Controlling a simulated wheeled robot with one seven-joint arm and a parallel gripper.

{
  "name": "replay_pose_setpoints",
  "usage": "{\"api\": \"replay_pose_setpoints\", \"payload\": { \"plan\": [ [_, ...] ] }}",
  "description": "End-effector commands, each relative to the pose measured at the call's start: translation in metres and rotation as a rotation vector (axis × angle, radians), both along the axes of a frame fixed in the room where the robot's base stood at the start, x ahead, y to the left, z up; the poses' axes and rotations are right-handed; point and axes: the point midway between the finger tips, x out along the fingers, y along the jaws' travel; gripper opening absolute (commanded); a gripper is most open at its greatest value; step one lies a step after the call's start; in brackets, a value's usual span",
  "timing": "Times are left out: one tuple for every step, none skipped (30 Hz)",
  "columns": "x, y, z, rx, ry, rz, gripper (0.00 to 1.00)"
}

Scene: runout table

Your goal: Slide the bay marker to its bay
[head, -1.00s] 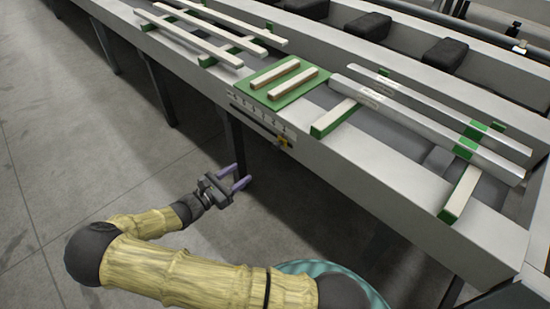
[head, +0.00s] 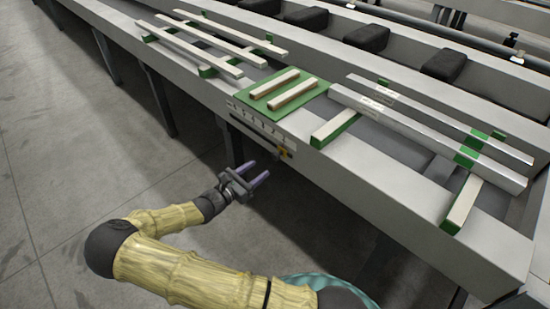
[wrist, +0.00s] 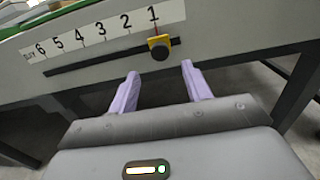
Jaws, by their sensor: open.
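The bay marker (wrist: 158,43) is a yellow block with a dark round knob, on a dark slot (wrist: 95,61) in the table's front face. It stands under the number 1 on the white bay scale (wrist: 100,32), which runs from 6 at left to 1 at right. In the head view the marker (head: 285,152) sits at the right end of the slot. My gripper (wrist: 160,88), with pale purple fingers, is open and empty. It is just below and in front of the marker, apart from it. In the head view my gripper (head: 260,174) is left of and below the marker.
A green mat (head: 262,105) with two wooden bars lies on the table (head: 345,160) above the scale. White bars on green supports lie at the back left, and metal profiles (head: 430,130) at right. A table leg (wrist: 298,92) stands at the right in the wrist view.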

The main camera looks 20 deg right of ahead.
Motion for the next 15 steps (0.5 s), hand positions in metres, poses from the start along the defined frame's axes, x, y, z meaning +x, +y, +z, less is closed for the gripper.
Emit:
{"api": "replay_pose_setpoints", "payload": {
  "plan": [
    [0.003, -0.010, -0.001, -0.002, 0.000, -0.004, 0.49],
    [0.005, -0.015, -0.001, -0.001, 0.001, -0.003, 0.49],
    [0.008, -0.021, -0.001, -0.002, 0.000, -0.004, 0.49],
    [0.010, -0.026, -0.001, -0.001, 0.000, -0.004, 0.49],
    [0.012, -0.031, -0.001, -0.001, 0.000, -0.003, 0.49],
    [0.014, -0.038, -0.001, -0.002, 0.000, -0.004, 0.49],
    [0.016, -0.042, -0.001, -0.001, 0.001, -0.003, 0.49],
    [0.019, -0.047, -0.001, -0.001, 0.001, -0.002, 0.49],
    [0.021, -0.054, -0.001, -0.002, 0.000, -0.003, 0.49],
    [0.023, -0.058, -0.001, -0.002, -0.001, -0.003, 0.49],
    [0.025, -0.063, -0.001, 0.000, 0.000, -0.002, 0.49],
    [0.028, -0.068, -0.001, -0.001, 0.001, -0.001, 0.49],
    [0.029, -0.072, -0.001, -0.001, 0.000, -0.002, 0.49],
    [0.031, -0.075, 0.000, -0.001, -0.001, -0.001, 0.49],
    [0.032, -0.079, 0.000, 0.000, -0.001, 0.000, 0.49]
  ]
}}
